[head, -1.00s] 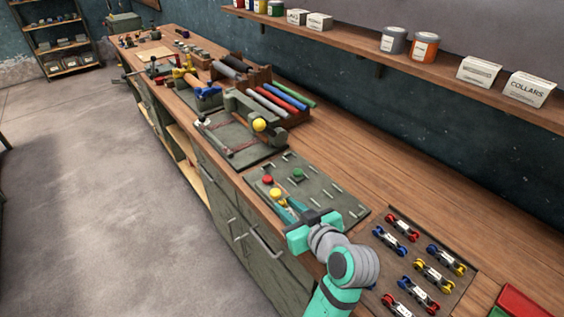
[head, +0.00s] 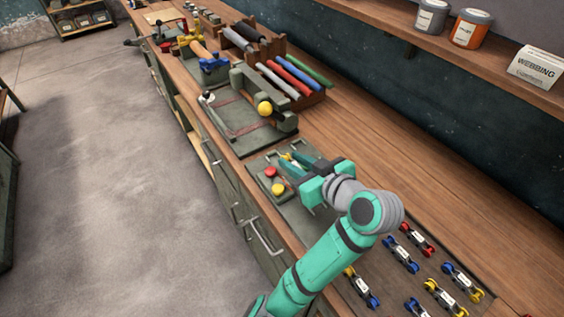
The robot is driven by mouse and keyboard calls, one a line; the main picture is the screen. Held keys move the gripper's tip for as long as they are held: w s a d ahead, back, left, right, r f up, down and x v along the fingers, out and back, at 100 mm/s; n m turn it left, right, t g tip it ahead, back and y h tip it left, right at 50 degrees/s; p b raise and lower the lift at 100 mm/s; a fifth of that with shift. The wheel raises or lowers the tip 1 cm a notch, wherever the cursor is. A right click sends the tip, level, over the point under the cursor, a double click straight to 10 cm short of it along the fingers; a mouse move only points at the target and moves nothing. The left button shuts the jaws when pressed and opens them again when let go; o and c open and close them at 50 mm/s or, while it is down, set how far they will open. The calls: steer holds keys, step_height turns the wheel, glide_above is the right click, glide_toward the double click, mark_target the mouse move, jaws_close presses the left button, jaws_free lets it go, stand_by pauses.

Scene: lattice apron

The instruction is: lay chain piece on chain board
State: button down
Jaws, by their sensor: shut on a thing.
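The chain board (head: 258,166) is a grey-green plate on the bench with pegs and slots. A red knob (head: 270,172) and a yellow knob (head: 278,188) stand at its left edge. My gripper (head: 290,160) is over the board, its teal fingers pointing toward the far side. It is shut on a small piece, of which only a yellow and pale bit (head: 286,156) shows between the fingers. I cannot tell whether this piece touches the board. My wrist and fingers hide much of the board's middle and right part.
Several chain pieces with coloured ends, such as a red one (head: 418,240) and a blue one (head: 402,254), lie in a tray at lower right. A fixture with a yellow ball (head: 265,108) stands just beyond the board.

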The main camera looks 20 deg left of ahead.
steer(key=w+a+f, duration=0.2)
steer(key=w, duration=0.1)
steer(key=w+a+f, duration=0.2)
steer(key=w+f, duration=0.1)
steer(key=w+a+f, duration=0.2)
steer(key=w, duration=0.1)
steer(key=shift+w+a+f, duration=0.2)
steer(key=shift+f, duration=0.2)
steer(key=shift+w+a+f, duration=0.25)
steer(key=shift+w+f, duration=0.15)
steer(key=shift+f, duration=0.2)
steer(key=shift+w+f, duration=0.15)
steer(key=shift+f, duration=1.35)
steer(key=shift+f, duration=0.25)
steer(key=c, duration=1.5)
jaws_free()
steer(key=shift+c, duration=0.2)
steer(key=shift+o, duration=0.3)
steer(key=shift+a, duration=0.1)
steer(key=shift+r, duration=0.1)
steer(key=shift+a, duration=0.15)
